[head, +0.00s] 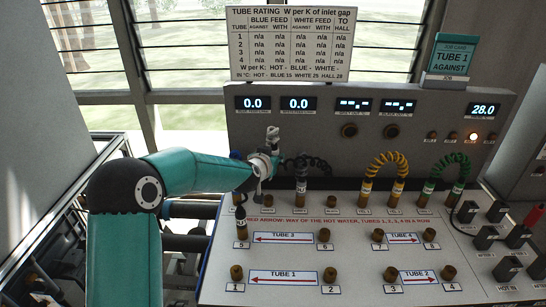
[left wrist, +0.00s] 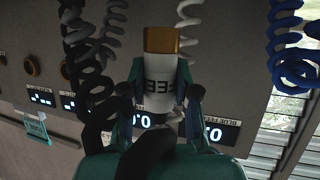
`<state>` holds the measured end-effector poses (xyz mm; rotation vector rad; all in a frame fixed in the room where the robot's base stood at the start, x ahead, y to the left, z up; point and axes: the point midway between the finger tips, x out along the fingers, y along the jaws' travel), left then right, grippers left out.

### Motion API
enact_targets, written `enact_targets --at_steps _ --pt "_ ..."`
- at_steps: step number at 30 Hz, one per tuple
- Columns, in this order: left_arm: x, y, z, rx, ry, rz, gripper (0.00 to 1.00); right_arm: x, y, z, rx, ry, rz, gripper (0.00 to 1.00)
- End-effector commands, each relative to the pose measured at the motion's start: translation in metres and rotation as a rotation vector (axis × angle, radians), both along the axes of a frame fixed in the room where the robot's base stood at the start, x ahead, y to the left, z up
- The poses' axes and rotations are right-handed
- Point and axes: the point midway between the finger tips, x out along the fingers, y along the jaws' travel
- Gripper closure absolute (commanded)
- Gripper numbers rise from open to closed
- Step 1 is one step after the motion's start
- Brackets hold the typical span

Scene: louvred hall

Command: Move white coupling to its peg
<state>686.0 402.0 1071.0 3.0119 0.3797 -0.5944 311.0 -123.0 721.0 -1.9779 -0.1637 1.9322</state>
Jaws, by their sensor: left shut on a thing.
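My left gripper (head: 260,180) is above the back left of the sloping board in the head view. In the left wrist view the gripper (left wrist: 165,98) is shut on the white coupling (left wrist: 161,70), a white cylinder with a brass end and dark lettering, partly readable as "EE". In the head view the coupling is largely hidden by the gripper and cannot be made out clearly. Bare brass pegs stand on the board, among them peg 1 (head: 236,273), peg 2 (head: 330,274) and peg 6 (head: 324,236). My right gripper is not in view.
Black (head: 308,160), yellow (head: 384,160) and green (head: 452,162) coiled hoses arch behind. White (left wrist: 190,20) and blue (left wrist: 285,45) coils hang near the gripper. A job card (head: 452,55) reads Tube 1 against.

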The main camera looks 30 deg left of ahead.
Motion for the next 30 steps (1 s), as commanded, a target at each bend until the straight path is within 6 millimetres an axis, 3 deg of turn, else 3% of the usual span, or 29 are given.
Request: enact_targets --at_steps 6,20,30 --pt "-0.010 0.015 -0.020 0.001 -0.002 0.026 1.00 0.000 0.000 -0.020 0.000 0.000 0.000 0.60" --pt "-0.012 0.019 -0.076 0.001 -0.001 0.031 1.00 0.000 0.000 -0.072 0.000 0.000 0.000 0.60" --pt "-0.015 0.018 -0.076 0.001 -0.002 0.031 1.00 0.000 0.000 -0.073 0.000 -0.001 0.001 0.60"
